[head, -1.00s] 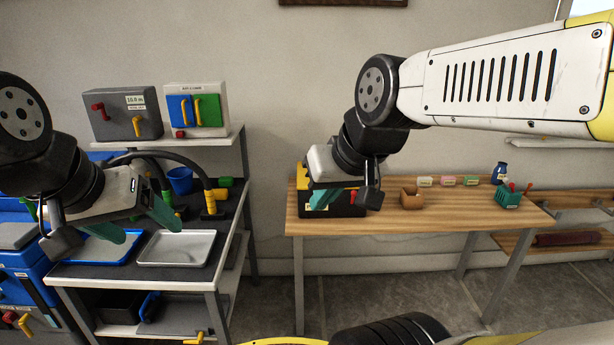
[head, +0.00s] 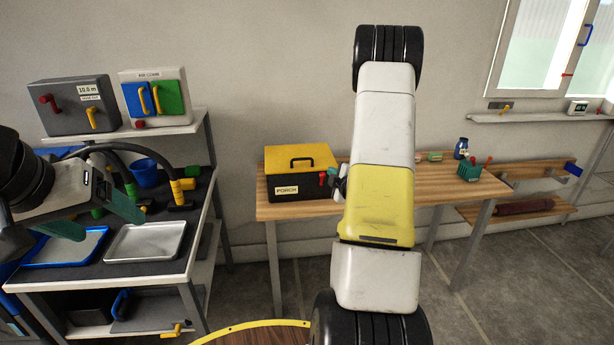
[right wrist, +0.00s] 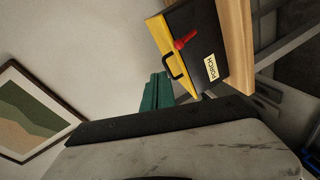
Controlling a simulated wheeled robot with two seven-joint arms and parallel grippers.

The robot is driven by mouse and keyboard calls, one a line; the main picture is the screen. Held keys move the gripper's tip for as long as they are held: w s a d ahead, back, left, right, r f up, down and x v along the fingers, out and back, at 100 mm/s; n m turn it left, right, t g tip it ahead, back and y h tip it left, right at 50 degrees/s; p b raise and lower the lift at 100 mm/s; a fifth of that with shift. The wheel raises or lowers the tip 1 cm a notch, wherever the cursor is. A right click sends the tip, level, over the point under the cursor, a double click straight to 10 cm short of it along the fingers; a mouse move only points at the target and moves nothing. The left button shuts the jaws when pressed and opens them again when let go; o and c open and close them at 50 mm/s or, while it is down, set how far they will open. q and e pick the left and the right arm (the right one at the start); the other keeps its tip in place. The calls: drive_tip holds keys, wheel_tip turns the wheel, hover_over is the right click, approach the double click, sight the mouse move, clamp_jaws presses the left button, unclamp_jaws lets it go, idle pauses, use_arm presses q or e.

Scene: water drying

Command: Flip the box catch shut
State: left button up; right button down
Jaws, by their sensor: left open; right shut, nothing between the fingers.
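The box (head: 290,190) is black with a yellow lid, a black top handle and a PORCH label; it stands on the wooden bench with its lid down. Its red catch (head: 323,178) is at the front right. In the right wrist view the box (right wrist: 213,45) appears tilted, with the red catch (right wrist: 185,41) near the lid edge; I cannot tell whether it is latched. My right gripper (right wrist: 157,92), with green fingers, is shut and empty, apart from the catch. My arm mostly hides it in the head view. My left gripper (head: 100,218) is open and empty above the trays.
The wooden bench (head: 420,195) carries a green caddy (head: 469,171) and a blue bottle (head: 461,148) to the right. At left, a rack holds a silver tray (head: 145,242), a blue tray (head: 72,249) and a blue bucket (head: 145,172). My right arm hides the bench's middle.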

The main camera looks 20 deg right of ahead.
sight(324, 175)
drive_tip(key=s+d+f+n+t+y, duration=0.1)
drive_tip(key=s+d+f+n+t, duration=0.1)
drive_tip(key=s+f+n, duration=0.45)
drive_tip(key=w+f+m, duration=0.2)
drive_tip(key=w, duration=1.3)
drive_tip(key=shift+w+m, duration=0.1)
drive_tip(key=shift+m, duration=0.15)
drive_tip(key=shift+w+d+r+g, duration=0.1)
drive_tip(key=shift+w+r+g, duration=0.3)
drive_tip(key=shift+r, duration=0.05)
drive_tip(key=shift+w+d+r, duration=0.15)
drive_tip(key=shift+w, duration=0.15)
